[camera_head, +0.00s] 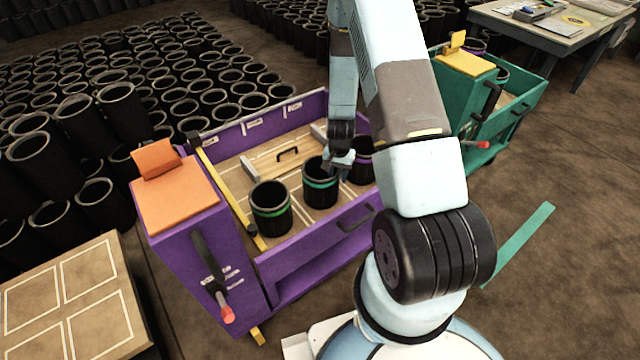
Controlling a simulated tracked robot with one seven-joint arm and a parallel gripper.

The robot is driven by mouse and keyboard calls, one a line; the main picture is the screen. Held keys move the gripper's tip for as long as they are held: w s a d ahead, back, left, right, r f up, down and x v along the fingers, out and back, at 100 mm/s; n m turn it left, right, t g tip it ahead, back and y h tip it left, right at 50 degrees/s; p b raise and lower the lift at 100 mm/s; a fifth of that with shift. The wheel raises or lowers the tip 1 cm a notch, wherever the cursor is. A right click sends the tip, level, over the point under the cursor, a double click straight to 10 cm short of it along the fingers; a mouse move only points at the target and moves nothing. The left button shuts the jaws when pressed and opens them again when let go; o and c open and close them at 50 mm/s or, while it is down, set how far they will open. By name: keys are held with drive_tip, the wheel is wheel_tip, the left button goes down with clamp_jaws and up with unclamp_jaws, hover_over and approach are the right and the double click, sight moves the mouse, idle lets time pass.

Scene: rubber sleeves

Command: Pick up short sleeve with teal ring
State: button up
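The short black sleeve with a teal ring (318,190) stands upright in the purple cart (330,248), between two other sleeves. My gripper (341,163) is at the teal-ringed sleeve's upper right rim, in the gap toward the sleeve on its right. The fingers are small and dark here. I cannot tell whether they are open or shut, or whether they touch the rim.
A green-ringed sleeve (271,212) stands to the left and a purple-ringed sleeve (361,172) to the right, partly behind my arm. A wooden board with a handle (287,155) lies behind. A yellow bar (222,183) runs along the cart's left side. A green cart (510,110) stands right.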

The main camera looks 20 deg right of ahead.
sight(337, 182)
drive_tip(key=shift+w+f, duration=0.1)
drive_tip(key=shift+f, duration=1.9)
drive_tip(key=shift+c, duration=0.2)
clamp_jaws()
